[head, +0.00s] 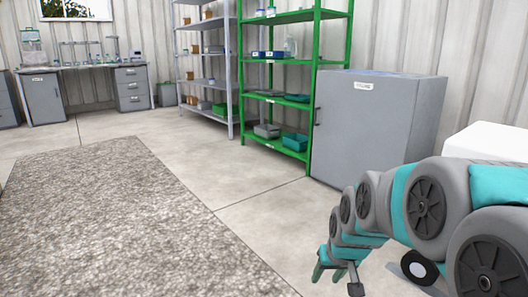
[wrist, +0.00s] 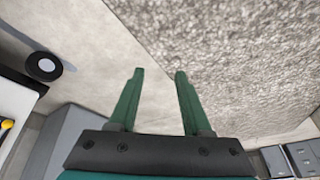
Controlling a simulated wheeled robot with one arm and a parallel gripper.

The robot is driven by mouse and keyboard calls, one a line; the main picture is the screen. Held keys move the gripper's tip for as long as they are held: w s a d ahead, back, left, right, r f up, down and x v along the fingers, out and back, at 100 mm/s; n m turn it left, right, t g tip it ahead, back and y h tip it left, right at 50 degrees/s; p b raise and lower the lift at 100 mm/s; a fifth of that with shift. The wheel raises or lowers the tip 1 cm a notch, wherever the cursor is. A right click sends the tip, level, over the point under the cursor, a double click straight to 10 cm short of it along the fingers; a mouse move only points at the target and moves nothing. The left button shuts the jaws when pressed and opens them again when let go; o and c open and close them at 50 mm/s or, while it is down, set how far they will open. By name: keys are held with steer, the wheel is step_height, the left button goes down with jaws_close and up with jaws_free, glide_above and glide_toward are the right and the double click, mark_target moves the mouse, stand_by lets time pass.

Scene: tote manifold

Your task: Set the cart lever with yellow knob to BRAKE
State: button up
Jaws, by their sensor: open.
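My gripper (head: 337,281) is at the lower right of the head view, low over the floor, its fingers pointing down. In the wrist view my gripper (wrist: 160,73) has its two green fingers apart with only floor and rug between them. No cart or lever can be made out in the head view.
A grey cabinet (head: 370,130) stands behind my arm, beside a green shelf rack (head: 243,75) and a grey rack (head: 231,60). A desk (head: 85,68) is at the far left. A rug (head: 110,220) covers the left floor. The bare floor (head: 255,215) between is clear.

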steer(key=s+f+g, duration=0.2)
steer(key=s+g, duration=0.4)
steer(key=s, duration=2.3)
step_height(320, 180, up, 15)
steer(key=p, duration=1.4)
steer(key=shift+s+h, duration=0.4)
steer(key=shift+d+f, duration=0.1)
